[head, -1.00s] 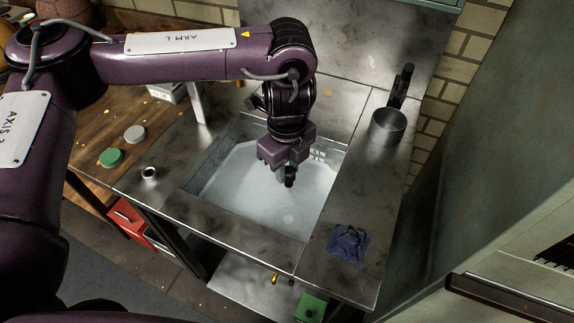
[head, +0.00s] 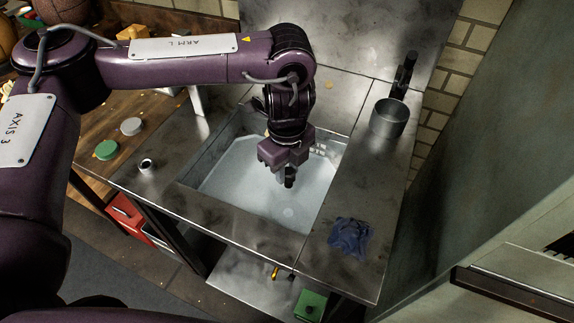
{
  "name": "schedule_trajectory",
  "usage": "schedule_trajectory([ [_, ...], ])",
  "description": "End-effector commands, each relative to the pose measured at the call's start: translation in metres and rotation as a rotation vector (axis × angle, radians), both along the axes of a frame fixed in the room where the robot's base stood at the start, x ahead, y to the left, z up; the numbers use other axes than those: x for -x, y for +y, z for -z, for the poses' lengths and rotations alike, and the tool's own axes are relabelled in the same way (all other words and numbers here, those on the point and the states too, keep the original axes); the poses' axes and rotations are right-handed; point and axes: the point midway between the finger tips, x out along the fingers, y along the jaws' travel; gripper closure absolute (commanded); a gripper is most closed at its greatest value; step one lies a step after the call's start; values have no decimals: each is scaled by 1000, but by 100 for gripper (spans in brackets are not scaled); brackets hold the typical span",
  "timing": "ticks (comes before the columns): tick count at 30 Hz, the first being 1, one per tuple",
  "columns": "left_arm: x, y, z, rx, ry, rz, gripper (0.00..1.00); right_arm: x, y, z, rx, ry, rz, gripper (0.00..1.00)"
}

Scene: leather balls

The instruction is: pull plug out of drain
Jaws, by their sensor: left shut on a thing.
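The sink basin (head: 240,185) is set into the metal counter and looks filled with pale, cloudy water. My left gripper (head: 289,182) points down over the basin, towards its right side. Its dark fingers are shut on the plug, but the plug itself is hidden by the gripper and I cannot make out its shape. A faint round spot shows in the pale basin just in front of the fingers; I cannot tell if it is the drain. My right gripper is not in view.
A metal pot (head: 388,118) stands on the counter right of the basin, with a crumpled blue cloth (head: 349,237) nearer the front. A small metal ring (head: 147,165) sits on the left counter. A green lid (head: 107,150) and a grey lid (head: 131,126) lie on the wooden bench.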

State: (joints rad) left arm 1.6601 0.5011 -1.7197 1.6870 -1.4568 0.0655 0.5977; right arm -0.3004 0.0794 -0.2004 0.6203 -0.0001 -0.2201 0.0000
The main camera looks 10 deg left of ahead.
Motion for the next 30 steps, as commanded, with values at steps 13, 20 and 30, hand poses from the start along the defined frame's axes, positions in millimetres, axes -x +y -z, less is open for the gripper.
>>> schedule_trajectory([
  [13,0,0,17,1,1,0,94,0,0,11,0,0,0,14],
  [20,0,0,25,1,1,0,94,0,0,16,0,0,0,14],
  [30,0,0,37,1,-1,0,94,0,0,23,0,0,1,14],
])
